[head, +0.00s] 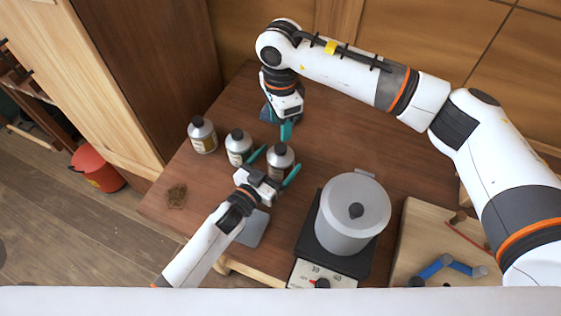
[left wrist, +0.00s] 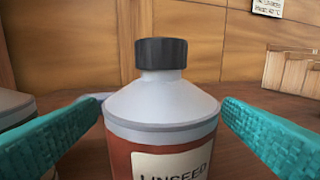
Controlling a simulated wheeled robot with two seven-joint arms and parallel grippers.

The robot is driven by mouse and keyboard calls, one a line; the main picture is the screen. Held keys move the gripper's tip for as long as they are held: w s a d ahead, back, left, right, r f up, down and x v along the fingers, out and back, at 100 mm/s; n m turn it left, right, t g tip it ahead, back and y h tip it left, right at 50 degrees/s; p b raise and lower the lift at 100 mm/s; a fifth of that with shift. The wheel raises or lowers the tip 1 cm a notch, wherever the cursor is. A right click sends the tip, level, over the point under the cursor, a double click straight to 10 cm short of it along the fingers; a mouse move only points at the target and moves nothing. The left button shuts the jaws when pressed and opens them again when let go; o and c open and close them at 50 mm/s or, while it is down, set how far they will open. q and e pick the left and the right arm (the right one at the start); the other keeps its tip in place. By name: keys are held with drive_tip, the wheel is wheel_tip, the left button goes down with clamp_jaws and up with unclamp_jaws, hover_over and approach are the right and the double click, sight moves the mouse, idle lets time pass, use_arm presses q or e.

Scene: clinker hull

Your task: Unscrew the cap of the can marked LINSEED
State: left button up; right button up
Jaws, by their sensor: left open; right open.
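The can marked LINSEED (left wrist: 165,135) fills the middle of the left wrist view, its label partly cut off at the bottom. It has a reddish-brown body, a grey shoulder and a black cap (left wrist: 161,53) seated on its neck. In the head view it is the rightmost of three cans (head: 281,160). My left gripper (head: 275,166) is open, with one teal finger on each side of the can; gaps show between fingers and can in the left wrist view. My right gripper (head: 286,132) is open and empty, behind the LINSEED can, pointing down.
Two similar cans, a middle one (head: 238,147) and a left one (head: 202,136), stand left of the LINSEED can. A grey pot (head: 345,215) sits on a dark heater at right. A wooden board (head: 412,240) lies further right. The table's left front is mostly clear.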

use_arm(q)
drive_tip(key=shift+w+d, duration=0.4)
drive_tip(key=shift+w, duration=0.05)
